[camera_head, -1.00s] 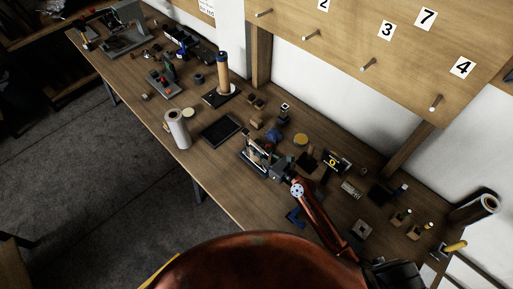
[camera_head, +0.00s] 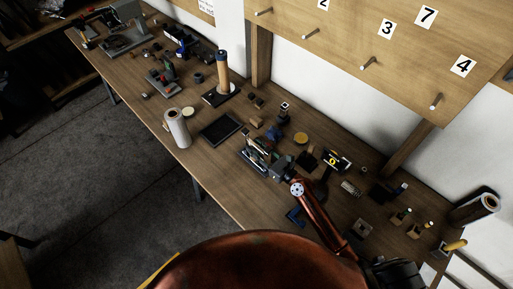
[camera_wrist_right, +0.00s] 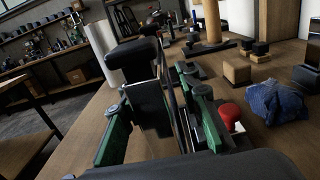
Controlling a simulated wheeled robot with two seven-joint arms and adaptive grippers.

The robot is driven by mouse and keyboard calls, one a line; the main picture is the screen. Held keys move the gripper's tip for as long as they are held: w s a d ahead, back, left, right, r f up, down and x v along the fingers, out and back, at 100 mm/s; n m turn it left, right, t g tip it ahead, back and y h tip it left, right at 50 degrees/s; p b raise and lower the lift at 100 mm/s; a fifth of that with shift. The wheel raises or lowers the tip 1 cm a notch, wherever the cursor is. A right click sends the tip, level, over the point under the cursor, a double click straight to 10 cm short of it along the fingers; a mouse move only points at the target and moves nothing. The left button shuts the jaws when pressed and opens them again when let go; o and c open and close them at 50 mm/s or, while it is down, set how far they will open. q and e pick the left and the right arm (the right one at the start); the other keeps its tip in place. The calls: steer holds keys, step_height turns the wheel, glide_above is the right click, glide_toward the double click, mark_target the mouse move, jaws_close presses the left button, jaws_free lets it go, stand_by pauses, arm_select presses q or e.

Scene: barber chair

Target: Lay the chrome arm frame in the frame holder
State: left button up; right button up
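The chrome arm frame (camera_head: 258,146) shows as small pale bars at the tip of my right arm. In the right wrist view thin metallic strips (camera_wrist_right: 177,95) stand edge-on between two green-sided linkages. I take the strips to be part of the frame. My right gripper (camera_head: 268,154) is right at the frame, low over the bench. The pictures do not show clearly whether its fingers press on the frame. A dark grey base (camera_head: 250,163), possibly the frame holder, lies under and beside the frame. How they touch is hidden. My left gripper is not in view.
A crumpled blue thing (camera_wrist_right: 275,101) and a red knob (camera_wrist_right: 229,113) are close by in the wrist view. Several small parts lie right.

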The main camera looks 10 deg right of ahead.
steer(key=shift+f, duration=0.15)
steer(key=shift+s+d, duration=0.35)
steer(key=shift+s, duration=0.15)
steer(key=v, duration=1.1)
